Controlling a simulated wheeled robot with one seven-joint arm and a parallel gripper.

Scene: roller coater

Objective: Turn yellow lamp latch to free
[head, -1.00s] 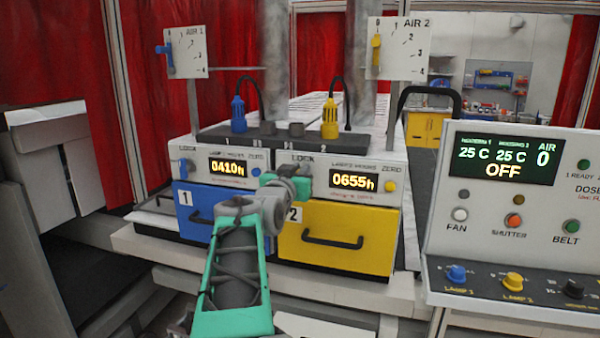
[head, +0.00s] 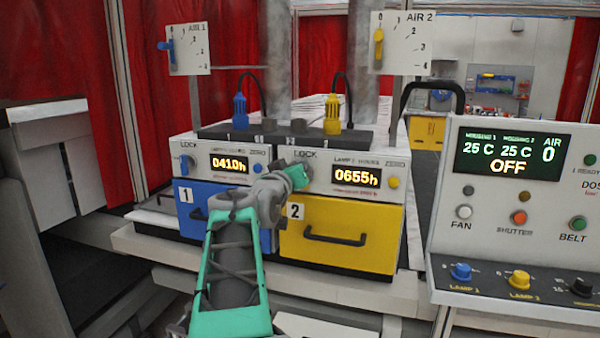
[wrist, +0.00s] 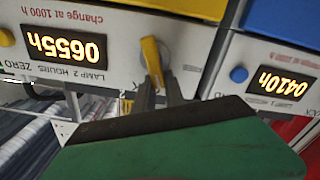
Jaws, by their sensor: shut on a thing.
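The yellow lamp latch (wrist: 152,62) shows in the wrist view on the white panel beside the 0655h display. That view is upside down, and the latch stands slightly tilted. My gripper (wrist: 159,86) has its dark fingers shut on the latch's end. In the head view my gripper (head: 300,175) is at the LOCK label of the yellow lamp unit (head: 350,215), left of its display. There my gripper hides the latch.
The blue lamp unit (head: 187,222) with its blue latch (head: 185,166) stands close on the left. Yellow (head: 332,118) and blue (head: 240,112) cable plugs rise above the units. A control console (head: 480,215) stands on the right, its display reading OFF.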

